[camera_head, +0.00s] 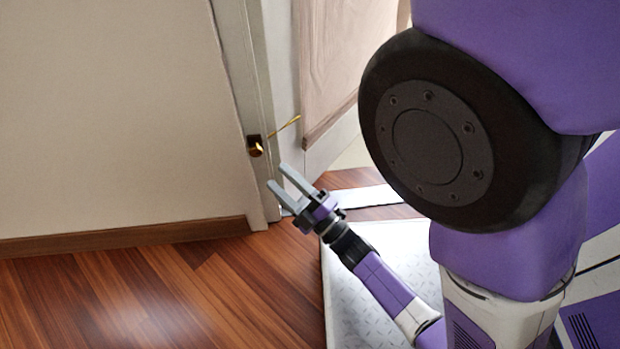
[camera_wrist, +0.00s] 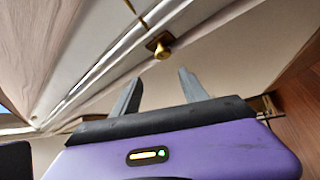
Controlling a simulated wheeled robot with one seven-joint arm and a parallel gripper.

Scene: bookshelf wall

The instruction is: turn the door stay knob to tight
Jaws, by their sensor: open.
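The door stay knob (camera_head: 255,148) is a small brass knob on a dark plate on the white door frame, left of the door. A thin brass rod (camera_head: 284,127) runs from near it toward the door. In the wrist view the brass knob (camera_wrist: 161,51) sits beyond the fingertips, roughly between them. My gripper (camera_head: 276,176) is open and empty, its two grey fingers pointing up and left toward the knob, apart from it. The gripper also shows in the wrist view (camera_wrist: 161,77). The knob's exact turn position is too small to tell.
The door (camera_head: 345,60) stands to the right of the frame (camera_head: 253,90). A plain wall (camera_head: 110,110) with a brown baseboard (camera_head: 120,238) lies to the left. The wooden floor (camera_head: 180,295) is clear, with a pale patterned mat (camera_head: 365,300) below my arm.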

